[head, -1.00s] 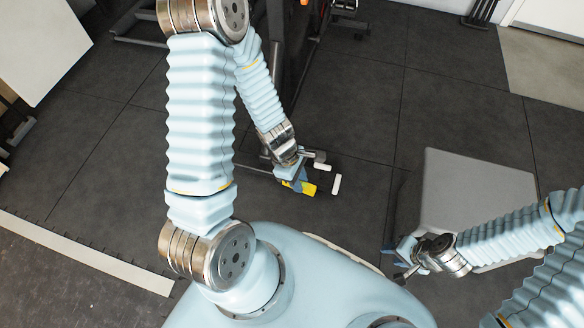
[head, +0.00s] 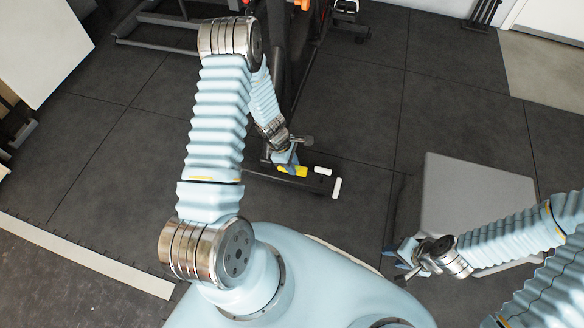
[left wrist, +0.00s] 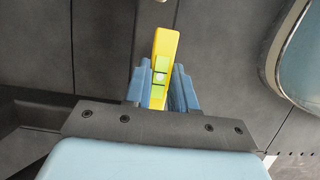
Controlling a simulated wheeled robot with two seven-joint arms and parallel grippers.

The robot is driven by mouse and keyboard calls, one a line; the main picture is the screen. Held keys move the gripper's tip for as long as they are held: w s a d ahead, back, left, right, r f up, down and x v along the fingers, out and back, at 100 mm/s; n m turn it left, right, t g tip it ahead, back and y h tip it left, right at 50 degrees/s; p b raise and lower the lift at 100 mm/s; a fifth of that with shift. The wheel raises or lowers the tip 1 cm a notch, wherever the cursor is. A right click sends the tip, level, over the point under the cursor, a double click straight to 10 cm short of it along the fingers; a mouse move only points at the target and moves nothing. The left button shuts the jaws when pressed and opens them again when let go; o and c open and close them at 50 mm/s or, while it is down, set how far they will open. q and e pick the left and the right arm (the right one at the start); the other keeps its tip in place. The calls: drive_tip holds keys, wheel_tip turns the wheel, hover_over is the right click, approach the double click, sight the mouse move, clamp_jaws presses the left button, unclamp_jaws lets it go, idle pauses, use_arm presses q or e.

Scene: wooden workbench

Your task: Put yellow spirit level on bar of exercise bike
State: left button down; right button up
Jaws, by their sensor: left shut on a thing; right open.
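The yellow spirit level (head: 300,172) is held in my left gripper (head: 292,167), whose blue fingers are shut on it. In the left wrist view the level (left wrist: 163,50) stands out between the blue fingers (left wrist: 160,90), with green vial windows on its face. In the head view it overlaps the dark bar of the exercise bike (head: 265,173), which lies low near the floor with white end pieces. I cannot tell whether the level touches the bar. My right gripper (head: 408,262) is open and empty at lower right.
A grey box-like block (head: 475,190) stands at the right near my right arm. The dark frame of gym equipment (head: 300,45) rises behind my left gripper. The dark tiled floor (head: 370,110) between them is clear.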

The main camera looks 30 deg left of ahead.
use_arm(q)
drive_tip(key=shift+w+a+f, duration=0.3)
drive_tip(key=shift+w+f, duration=0.15)
drive_tip(key=shift+f, duration=0.1)
drive_tip(key=shift+w+f+b, duration=0.15)
drive_tip(key=shift+f+b, duration=0.4)
drive_tip(key=shift+f, duration=1.3)
drive_tip(key=c, duration=0.9)
unclamp_jaws()
drive_tip(key=shift+c, duration=0.2)
drive_tip(key=shift+r, duration=0.1)
drive_tip(key=shift+a+r, duration=0.15)
drive_tip(key=shift+r, duration=0.1)
drive_tip(key=w+p+v, duration=0.1)
drive_tip(key=p+v, duration=0.2)
drive_tip(key=v, duration=0.8)
drive_tip(key=s+d+m, duration=1.4)
drive_tip(key=d+m, duration=0.4)
drive_tip(key=shift+s+d+f+m, duration=0.2)
drive_tip(key=shift+d+f+m, duration=0.1)
drive_tip(key=shift+d+m, duration=0.1)
